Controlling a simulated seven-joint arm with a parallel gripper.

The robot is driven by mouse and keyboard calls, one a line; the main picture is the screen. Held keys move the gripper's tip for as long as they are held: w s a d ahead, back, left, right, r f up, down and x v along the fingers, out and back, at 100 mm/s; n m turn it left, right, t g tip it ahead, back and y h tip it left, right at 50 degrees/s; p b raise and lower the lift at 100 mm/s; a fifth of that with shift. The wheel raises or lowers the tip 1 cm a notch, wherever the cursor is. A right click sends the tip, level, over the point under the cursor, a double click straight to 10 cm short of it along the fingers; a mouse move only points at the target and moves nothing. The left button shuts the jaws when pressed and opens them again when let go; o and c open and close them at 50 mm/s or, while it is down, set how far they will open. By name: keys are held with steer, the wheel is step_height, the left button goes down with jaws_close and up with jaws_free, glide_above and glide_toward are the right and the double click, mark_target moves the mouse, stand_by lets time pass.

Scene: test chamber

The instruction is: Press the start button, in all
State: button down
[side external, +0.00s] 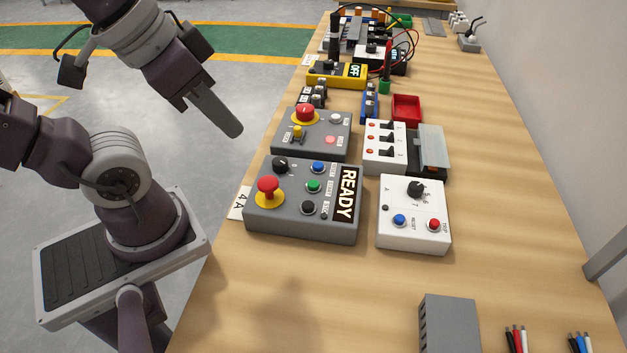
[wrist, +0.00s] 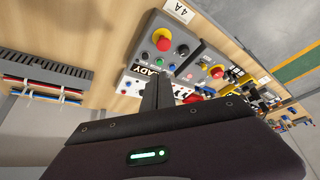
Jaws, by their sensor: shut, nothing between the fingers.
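A grey control box (side external: 287,224) lies on the bench beside the 4A tag. It carries a red mushroom button on yellow (side external: 268,187), a black knob (side external: 280,165), a blue button (side external: 318,167), a green button (side external: 313,186) and a black button (side external: 308,207). Its display (side external: 346,193) reads READY. The small button labels are too small to read, so I cannot tell which is marked start. The box also shows in the wrist view (wrist: 147,44). My gripper (side external: 236,131) is shut and empty, in the air up and left of the box, apart from it.
A second grey box (side external: 318,145) with a red mushroom button stands behind. A white box (side external: 412,237) with a knob and two buttons sits right. A switch panel (side external: 384,162), red tray (side external: 407,108) and yellow meter (side external: 336,74) lie farther back.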

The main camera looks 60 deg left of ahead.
steer(key=m+g, duration=0.1)
steer(key=m+g+y, duration=0.4)
steer(key=m+y, duration=0.5)
glide_above(316, 186)
step_height(316, 186, down, 6)
steer(key=shift+d, duration=0.1)
steer(key=shift+n, duration=0.3)
steer(key=shift+f, duration=4.35)
steer(key=shift+f, duration=0.4)
